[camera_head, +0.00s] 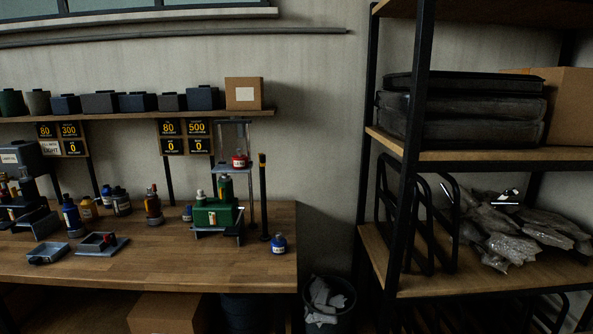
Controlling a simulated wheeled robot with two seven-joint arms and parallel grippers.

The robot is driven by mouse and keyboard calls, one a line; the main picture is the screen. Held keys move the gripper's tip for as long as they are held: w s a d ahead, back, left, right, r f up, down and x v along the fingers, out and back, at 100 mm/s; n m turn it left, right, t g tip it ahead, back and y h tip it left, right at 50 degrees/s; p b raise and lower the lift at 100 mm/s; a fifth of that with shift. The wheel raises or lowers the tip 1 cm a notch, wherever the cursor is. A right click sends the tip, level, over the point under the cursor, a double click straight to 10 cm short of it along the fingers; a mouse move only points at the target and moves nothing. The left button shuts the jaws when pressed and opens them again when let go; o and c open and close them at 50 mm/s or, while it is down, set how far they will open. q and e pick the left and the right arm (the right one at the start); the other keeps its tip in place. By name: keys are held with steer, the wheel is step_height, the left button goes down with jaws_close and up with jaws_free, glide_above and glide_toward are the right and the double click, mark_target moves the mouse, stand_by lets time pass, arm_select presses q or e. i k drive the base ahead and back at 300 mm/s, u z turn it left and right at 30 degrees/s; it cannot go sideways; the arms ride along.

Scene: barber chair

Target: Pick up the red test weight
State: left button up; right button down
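A small red weight-shaped object (239,161) with a pale label sits on the raised platform of a clear-walled stand (233,135) at the right part of the workbench (190,265). It looks like the red test weight, though its label is too small to read. A similar blue weight (279,244) stands on the bench near its right end. A low grey tray (118,245) at the left holds a small red part, too small to identify. Neither of my grippers shows in the head view.
A green device (215,215) stands just left of the stand, and a dark post (263,190) just right of it. Several bottles crowd the bench's left. A wall shelf (150,115) holds dark bins. A waste bin (330,295) and black rack (405,180) stand right. The bench's front strip is clear.

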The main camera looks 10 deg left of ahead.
mark_target(240, 161)
steer(key=z, duration=0.95)
steer(key=i, duration=0.95)
steer(key=u, duration=0.6)
steer(key=i, duration=0.7)
steer(key=u, duration=0.55)
